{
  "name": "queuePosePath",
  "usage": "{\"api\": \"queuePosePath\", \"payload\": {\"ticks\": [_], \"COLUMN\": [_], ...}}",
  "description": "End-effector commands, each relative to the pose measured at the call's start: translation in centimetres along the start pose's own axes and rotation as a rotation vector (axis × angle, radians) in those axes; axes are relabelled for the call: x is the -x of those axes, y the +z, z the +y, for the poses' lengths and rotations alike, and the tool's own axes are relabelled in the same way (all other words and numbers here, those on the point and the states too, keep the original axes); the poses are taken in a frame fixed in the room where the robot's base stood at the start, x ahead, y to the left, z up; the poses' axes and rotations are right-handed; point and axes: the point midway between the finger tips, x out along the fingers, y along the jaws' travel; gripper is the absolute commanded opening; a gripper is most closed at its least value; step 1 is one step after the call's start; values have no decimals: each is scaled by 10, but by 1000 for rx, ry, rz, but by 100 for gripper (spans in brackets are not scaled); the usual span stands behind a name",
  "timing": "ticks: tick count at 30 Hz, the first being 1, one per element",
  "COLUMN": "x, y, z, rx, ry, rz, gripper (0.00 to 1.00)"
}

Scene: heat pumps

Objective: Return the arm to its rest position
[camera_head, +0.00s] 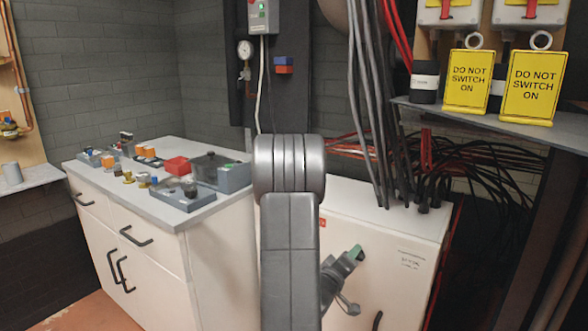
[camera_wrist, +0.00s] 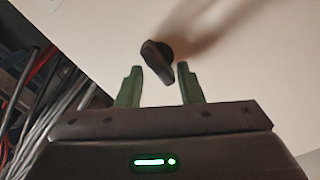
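My arm (camera_head: 290,235) rises through the middle of the head view, in front of the white cabinet. My gripper (camera_head: 356,252) shows to the right of the arm's lower link, with a green fingertip near the cabinet front. In the wrist view my gripper (camera_wrist: 159,68) has its two green fingers spread apart with nothing held. A black rotary knob (camera_wrist: 157,55) on a pale surface lies in the space at and beyond the fingertips. Gaps show on both sides of it. The knob is hidden from the head view.
The white cabinet (camera_head: 405,238) has dark cables (camera_head: 385,120) rising from its top. A workbench (camera_head: 150,250) with several small parts stands left. A shelf (camera_head: 480,122) at right carries yellow "DO NOT SWITCH ON" signs (camera_head: 532,87). A grey control box (camera_head: 264,17) hangs behind the arm.

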Motion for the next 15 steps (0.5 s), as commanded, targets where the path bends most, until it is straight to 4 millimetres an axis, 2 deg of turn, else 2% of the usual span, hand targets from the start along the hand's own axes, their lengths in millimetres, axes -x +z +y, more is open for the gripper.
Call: {"api": "queuePosePath", "payload": {"ticks": [6, 15], "x": [0, 0], "y": [1, 0], "z": [1, 4], "rx": [-162, -252], "ry": [2, 2], "rz": [0, 0], "gripper": [34, 34]}}
